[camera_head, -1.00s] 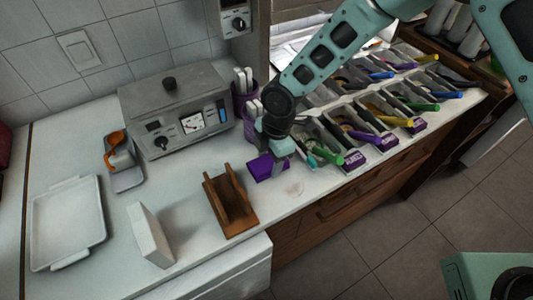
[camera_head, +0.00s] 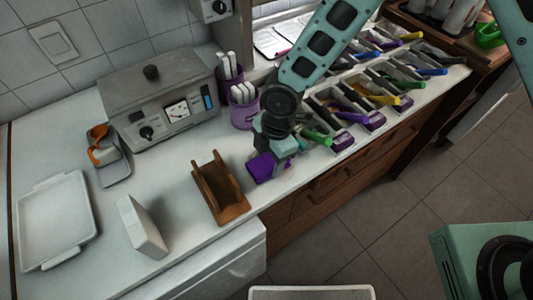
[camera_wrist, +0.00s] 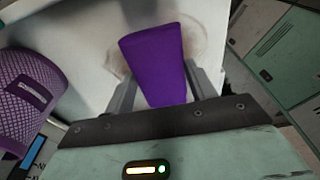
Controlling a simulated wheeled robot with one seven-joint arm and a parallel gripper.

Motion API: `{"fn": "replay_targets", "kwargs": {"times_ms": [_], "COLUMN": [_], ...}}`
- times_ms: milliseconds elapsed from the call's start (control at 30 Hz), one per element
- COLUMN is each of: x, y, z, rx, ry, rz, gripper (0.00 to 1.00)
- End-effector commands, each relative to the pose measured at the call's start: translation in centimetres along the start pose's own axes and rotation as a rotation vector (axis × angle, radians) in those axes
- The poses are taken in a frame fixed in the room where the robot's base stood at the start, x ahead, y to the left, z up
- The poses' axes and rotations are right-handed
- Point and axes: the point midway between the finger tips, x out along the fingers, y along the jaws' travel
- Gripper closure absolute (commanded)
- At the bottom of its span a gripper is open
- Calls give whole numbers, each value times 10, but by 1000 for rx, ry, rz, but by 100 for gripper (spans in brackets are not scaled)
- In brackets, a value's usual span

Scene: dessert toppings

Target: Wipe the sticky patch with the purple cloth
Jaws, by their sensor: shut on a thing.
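My gripper (camera_head: 274,158) points down at the white counter, close to its front edge. It is shut on the purple cloth (camera_head: 260,168). In the wrist view the cloth (camera_wrist: 156,62) stands out between the two fingers (camera_wrist: 165,88). The sticky patch (camera_wrist: 200,42) is a faint brownish smear on the white surface, showing on both sides of the cloth. The cloth hides its middle. Whether the cloth presses on the counter is hard to tell. In the head view the patch is mostly hidden by the cloth and gripper.
A brown wooden holder (camera_head: 220,190) stands just left of the cloth. Purple mesh cups (camera_head: 244,112) with white-handled tools stand behind my gripper. Topping bins (camera_head: 340,138) with coloured handles lie to the right. A white block (camera_head: 142,228) and white tray (camera_head: 55,222) are further left.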

Motion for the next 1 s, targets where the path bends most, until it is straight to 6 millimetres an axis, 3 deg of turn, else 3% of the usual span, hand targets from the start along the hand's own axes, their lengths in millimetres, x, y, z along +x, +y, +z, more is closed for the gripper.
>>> {"fn": "replay_targets", "kwargs": {"times_ms": [233,567,1000], "x": [0,0,3], "y": [-22,-35,-64], "z": [0,0,1], "rx": [-1,-2,-1], "ry": [-2,-1,-1], "rz": [-3,-2,-3], "gripper": [63,63,63]}}
